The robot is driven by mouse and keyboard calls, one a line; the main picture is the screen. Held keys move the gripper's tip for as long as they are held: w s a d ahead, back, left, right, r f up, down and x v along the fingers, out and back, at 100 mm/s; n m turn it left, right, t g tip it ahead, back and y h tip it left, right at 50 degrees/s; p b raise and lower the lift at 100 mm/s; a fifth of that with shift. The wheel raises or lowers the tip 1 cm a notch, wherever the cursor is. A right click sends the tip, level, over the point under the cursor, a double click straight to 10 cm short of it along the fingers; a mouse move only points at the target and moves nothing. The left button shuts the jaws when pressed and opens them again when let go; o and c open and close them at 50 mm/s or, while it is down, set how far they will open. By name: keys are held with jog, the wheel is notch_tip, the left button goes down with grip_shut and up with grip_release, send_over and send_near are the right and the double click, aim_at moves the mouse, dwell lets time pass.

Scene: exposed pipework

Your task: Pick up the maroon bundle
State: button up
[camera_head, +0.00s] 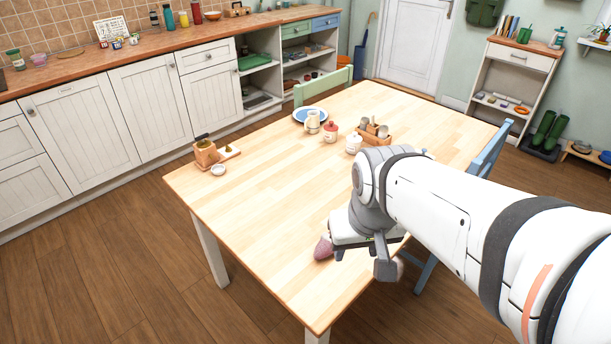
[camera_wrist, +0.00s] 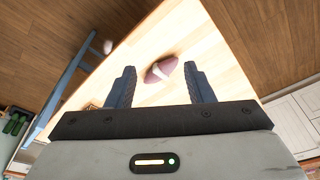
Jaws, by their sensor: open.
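The maroon bundle (camera_wrist: 154,74) lies on the light wooden table (camera_wrist: 160,38), with a pale band across it. In the wrist view it appears between and slightly beyond my two dark fingers, with a gap on each side. In the head view the bundle (camera_head: 323,250) shows at the left of my gripper (camera_head: 362,259), near the table's front edge, partly hidden by the hand. My gripper is open and empty, pointing down at the table; it also shows in the wrist view (camera_wrist: 159,71). I cannot tell its exact height above the bundle.
At the table's far side stand a blue plate (camera_head: 310,115), a pitcher (camera_head: 312,122), a red jar (camera_head: 331,132), a white jar (camera_head: 353,143) and a wooden caddy (camera_head: 374,134). A wooden holder (camera_head: 206,154) stands at the left edge. A blue chair (camera_head: 489,150) is at right. The table's middle is clear.

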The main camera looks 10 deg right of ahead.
jog(key=o, duration=0.5)
jog(key=w, duration=0.2)
jog(key=w+f+m, duration=0.1)
jog(key=w, duration=0.1)
jog(key=w+d+f+m, duration=0.1)
jog(key=w, duration=0.1)
jog(key=shift+w+f+g, duration=0.1)
jog(key=shift+f+g, duration=0.1)
jog(key=shift+g, duration=0.2)
jog(key=shift+c, duration=0.2)
jog(key=shift+o, duration=0.7)
jog(key=w+f+m+g, duration=0.1)
jog(key=w+f+m, duration=0.4)
jog(key=w+f, duration=0.3)
jog(key=shift+w+a+b, duration=0.35)
jog(key=shift+w+a, duration=0.1)
jog(key=shift+w, duration=0.45)
jog(key=m, duration=0.3)
send_over(328, 242)
jog(key=shift+g, duration=0.4)
jog(key=f, duration=0.5)
jog(key=shift+w+a+f, duration=0.1)
jog(key=shift+a+f, duration=0.2)
jog(key=shift+f, duration=0.1)
jog(key=shift+w+d+f, duration=0.1)
jog(key=shift+d+f, duration=0.1)
jog(key=shift+f, duration=1.8)
jog(key=shift+d+f, duration=0.2)
jog(key=shift+f, duration=1.75)
